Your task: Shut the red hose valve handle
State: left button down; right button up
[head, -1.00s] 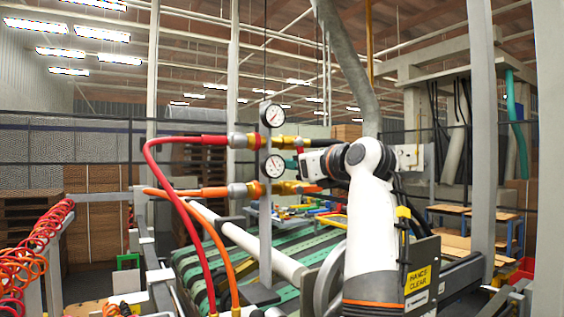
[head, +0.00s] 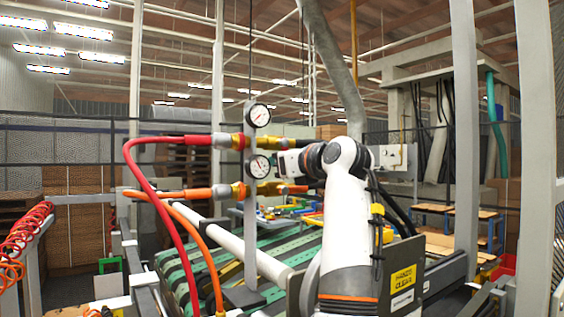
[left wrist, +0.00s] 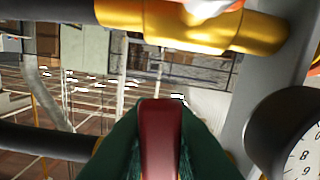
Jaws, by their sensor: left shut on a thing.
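My left gripper (head: 279,162) is beside the gauge post, just right of the lower gauge, between the upper and lower brass fittings. In the left wrist view its dark green fingers (left wrist: 160,150) are shut on the dark red valve handle (left wrist: 160,128), one finger on each side. In the head view the handle is too small and covered to make out. The red hose (head: 150,160) runs into the upper brass fitting (head: 238,141). The orange hose (head: 180,193) runs into the lower fitting (head: 238,190). My right gripper is not in view.
The upper gauge (head: 259,115) and lower gauge (head: 259,166) sit on the grey post (head: 250,225). A brass valve body (left wrist: 200,25) and a gauge (left wrist: 300,145) lie close to the fingers in the wrist view. A green-striped conveyor (head: 285,252) stretches behind.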

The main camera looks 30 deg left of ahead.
pick_arm(q)
jog(key=shift+s+a+m, duration=0.1)
jog(key=shift+s+m, duration=0.2)
jog(key=shift+m, duration=0.8)
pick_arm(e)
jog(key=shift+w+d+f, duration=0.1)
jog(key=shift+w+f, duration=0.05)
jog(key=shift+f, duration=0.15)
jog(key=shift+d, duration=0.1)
pick_arm(q)
jog(key=c, duration=1.4)
grip_release()
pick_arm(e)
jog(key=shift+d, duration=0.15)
pick_arm(q)
jog(key=shift+b, duration=0.3)
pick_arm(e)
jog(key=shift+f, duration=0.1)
